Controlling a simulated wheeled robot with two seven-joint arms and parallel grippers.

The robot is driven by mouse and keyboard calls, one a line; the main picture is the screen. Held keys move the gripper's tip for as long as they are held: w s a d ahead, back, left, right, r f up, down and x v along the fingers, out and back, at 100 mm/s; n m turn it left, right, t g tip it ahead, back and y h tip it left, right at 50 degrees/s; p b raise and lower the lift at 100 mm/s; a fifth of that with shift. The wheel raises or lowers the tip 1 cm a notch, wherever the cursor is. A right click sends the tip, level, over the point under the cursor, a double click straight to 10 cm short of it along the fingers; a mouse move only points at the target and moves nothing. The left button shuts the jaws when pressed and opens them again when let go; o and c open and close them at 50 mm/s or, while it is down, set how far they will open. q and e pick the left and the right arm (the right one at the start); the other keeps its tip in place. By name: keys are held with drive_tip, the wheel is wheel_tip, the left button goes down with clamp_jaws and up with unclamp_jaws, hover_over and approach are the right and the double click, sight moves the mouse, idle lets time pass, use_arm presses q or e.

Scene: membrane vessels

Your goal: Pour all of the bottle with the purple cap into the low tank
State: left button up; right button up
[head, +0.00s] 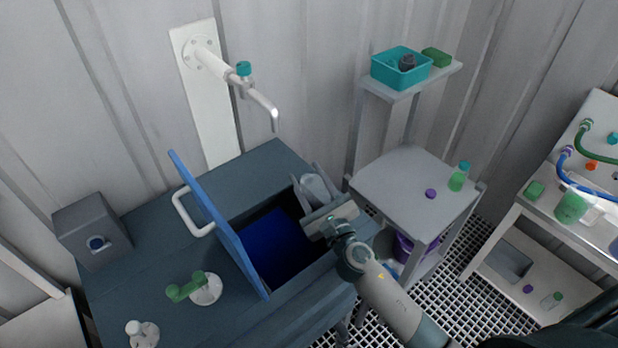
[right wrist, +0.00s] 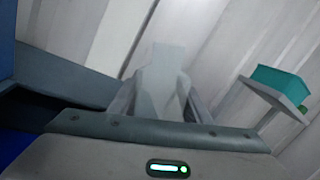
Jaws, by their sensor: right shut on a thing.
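The low tank (head: 302,284) is a dark box with an open top and a deep blue inside. Its blue lid (head: 218,225) stands open on the left, with a white handle. My right gripper (head: 312,188) is at the right edge of the tank opening, shut on a pale, clear bottle (head: 317,189). The bottle also shows between the fingers in the right wrist view (right wrist: 160,85), without a cap that I can see. I cannot tell its contents, and no stream shows. A loose purple cap (head: 430,193) lies on the grey stand (head: 394,187). My left gripper is out of view.
A bottle with a teal cap (head: 459,177) stands on the grey stand. A teal bin (head: 401,67) sits on the shelf above. A wall tap (head: 260,97) reaches out behind the tank. A green valve handle (head: 186,287) and a grey box (head: 92,232) are left of the lid.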

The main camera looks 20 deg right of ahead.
drive_tip(key=m, duration=0.1)
drive_tip(key=a+r+m+g, duration=0.1)
drive_tip(key=m, duration=0.1)
drive_tip(key=r+m, duration=0.1)
drive_tip(key=shift+s+a+r+p, duration=0.1)
drive_tip(key=shift+s+a+p, duration=0.2)
drive_tip(key=shift+s+p, duration=0.1)
